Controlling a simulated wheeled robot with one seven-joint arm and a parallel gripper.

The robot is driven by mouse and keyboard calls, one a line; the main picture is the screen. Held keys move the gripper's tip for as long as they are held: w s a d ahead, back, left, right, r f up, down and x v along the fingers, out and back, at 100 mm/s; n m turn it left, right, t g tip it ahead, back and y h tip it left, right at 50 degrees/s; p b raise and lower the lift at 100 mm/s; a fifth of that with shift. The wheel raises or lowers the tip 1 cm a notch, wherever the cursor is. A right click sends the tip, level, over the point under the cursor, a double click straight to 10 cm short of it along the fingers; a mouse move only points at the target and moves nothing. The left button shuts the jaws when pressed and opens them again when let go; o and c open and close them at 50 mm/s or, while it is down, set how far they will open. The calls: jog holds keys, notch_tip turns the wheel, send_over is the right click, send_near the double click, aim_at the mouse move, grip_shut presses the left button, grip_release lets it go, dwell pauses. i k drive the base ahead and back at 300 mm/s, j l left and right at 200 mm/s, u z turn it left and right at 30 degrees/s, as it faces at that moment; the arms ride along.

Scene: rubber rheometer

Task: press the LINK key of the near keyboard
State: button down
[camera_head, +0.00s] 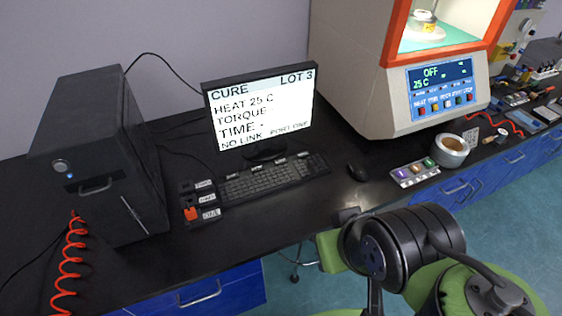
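The near keyboard (268,181) is black and lies on the black bench in front of the monitor (262,112). Small pale labels stand along its back edge, too small to read, so I cannot tell which key is LINK. The monitor reads CURE, LOT 3, HEAT 25 C, TORQUE, TIME, NO LINK and PORT ONE. My green and black arm is at the lower right, in front of the bench and apart from the keyboard. I cannot make out my gripper's fingers.
A port block (201,200) with labels and a red plug (190,213) sits left of the keyboard. A black computer tower (95,150) stands further left.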

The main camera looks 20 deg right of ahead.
aim_at(280, 162)
jog(key=i+l+u, duration=0.1)
jog(key=l+u, duration=0.15)
jog(key=u, duration=0.25)
jog(key=i+l+u, duration=0.1)
jog(key=l+u, duration=0.2)
jog(key=u, duration=0.2)
jog(key=l+u, duration=0.3)
jog(key=u, duration=0.2)
jog(key=l+u, duration=0.3)
jog(key=u, duration=0.2)
jog(key=k+l+u, duration=0.1)
jog(key=l+u, duration=0.15)
jog(key=u, duration=0.2)
jog(key=k+l+u, duration=0.15)
jog(key=u, duration=0.35)
jog(key=l, duration=0.1)
